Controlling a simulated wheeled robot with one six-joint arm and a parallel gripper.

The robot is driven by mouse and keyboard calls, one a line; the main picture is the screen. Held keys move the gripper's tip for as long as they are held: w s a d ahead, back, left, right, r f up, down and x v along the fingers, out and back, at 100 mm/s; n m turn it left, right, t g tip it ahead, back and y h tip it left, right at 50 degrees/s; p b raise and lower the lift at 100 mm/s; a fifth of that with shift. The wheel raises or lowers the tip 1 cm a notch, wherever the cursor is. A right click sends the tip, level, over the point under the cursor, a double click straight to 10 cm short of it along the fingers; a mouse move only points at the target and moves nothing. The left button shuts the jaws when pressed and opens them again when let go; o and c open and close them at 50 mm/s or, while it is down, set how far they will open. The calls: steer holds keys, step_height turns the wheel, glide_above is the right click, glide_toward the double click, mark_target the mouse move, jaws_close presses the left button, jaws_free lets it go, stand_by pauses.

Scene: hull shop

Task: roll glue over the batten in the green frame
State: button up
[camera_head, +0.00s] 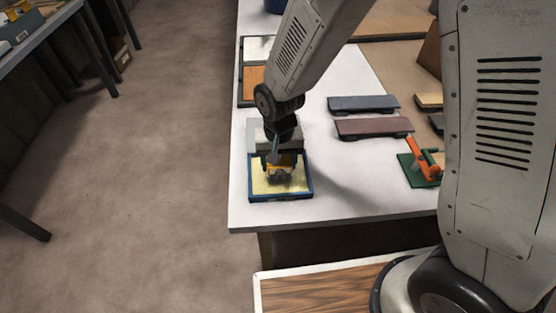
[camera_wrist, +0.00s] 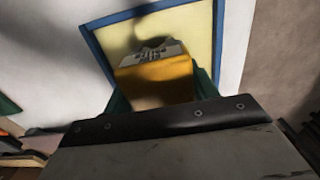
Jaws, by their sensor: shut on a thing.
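My gripper (camera_head: 279,158) is shut on a tool with a yellow-orange body (camera_wrist: 157,82), which looks like the glue roller. The tool's pale grey end (camera_wrist: 152,52) shows beyond the body in the wrist view. It is over a blue-rimmed tray (camera_head: 309,184) with a pale yellow surface; I cannot tell whether it touches that surface. A green flat piece (camera_head: 408,172) with an orange handle-like part (camera_head: 418,152) stands at the right of the bench. Whether it is the green frame, and whether it holds a batten, I cannot tell.
A dark grey batten (camera_head: 363,103) and a reddish-brown batten (camera_head: 373,127) lie on dark supports right of the tray. A second tray (camera_head: 241,90) is farther back. The white bench top (camera_head: 345,200) is clear between the blue-rimmed tray and the green piece.

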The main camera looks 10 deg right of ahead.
steer(key=shift+f, duration=0.5)
stand_by(1.1)
steer(key=shift+r, duration=3.55)
